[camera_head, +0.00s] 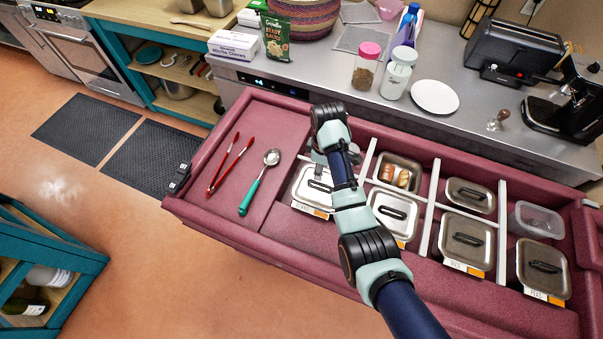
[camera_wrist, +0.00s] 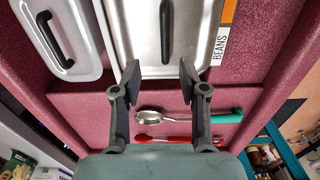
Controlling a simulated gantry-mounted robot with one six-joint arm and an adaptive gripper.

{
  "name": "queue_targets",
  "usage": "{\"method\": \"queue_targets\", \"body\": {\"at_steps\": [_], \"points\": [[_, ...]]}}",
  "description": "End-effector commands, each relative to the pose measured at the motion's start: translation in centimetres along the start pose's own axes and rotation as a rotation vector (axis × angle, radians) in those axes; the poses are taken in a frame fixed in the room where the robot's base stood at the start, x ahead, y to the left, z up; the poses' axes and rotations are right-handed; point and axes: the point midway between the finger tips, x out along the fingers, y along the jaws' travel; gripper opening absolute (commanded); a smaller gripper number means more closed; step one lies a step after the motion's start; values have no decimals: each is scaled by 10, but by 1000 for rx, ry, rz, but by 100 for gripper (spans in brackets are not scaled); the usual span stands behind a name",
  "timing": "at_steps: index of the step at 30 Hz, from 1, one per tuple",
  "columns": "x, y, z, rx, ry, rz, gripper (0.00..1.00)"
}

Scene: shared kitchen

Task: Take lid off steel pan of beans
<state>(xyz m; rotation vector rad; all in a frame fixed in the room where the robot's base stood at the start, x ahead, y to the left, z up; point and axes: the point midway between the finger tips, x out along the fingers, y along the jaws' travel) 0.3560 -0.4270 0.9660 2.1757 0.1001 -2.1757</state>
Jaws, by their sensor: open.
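The steel pan of beans, its lid (camera_wrist: 148,25) on, lies under my gripper; its white and orange label (camera_wrist: 222,45) reads BEANS in the wrist view. The lid's dark bar handle (camera_wrist: 167,30) runs lengthwise and lies ahead of the fingers. My gripper (camera_wrist: 158,72) is open and empty, its two fingertips apart near the end of the lid. In the head view this is the leftmost pan (camera_head: 308,198), partly hidden by my arm. Whether the fingers touch the lid cannot be told.
Left of the pan lie a teal-handled spoon (camera_head: 262,182) and red tongs (camera_head: 229,165). To the right are another lidded pan (camera_head: 393,214), an open pan with brown items (camera_head: 386,160), more lidded pans (camera_head: 466,241) and a clear tub (camera_head: 538,220). White dividers (camera_head: 427,208) separate the compartments.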

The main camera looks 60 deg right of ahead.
Motion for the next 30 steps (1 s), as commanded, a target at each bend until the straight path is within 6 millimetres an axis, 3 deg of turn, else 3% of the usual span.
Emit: {"method": "queue_targets", "body": {"at_steps": [6, 11, 18, 26, 30], "points": [[27, -2, 0, -1, -1, -2, 43], [35, -3, 0, -1, 0, 0, 43], [75, -8, 0, -1, 0, 0, 43], [79, -7, 0, 0, 1, 2, 43], [79, -7, 0, 0, 1, 2, 23]]}}
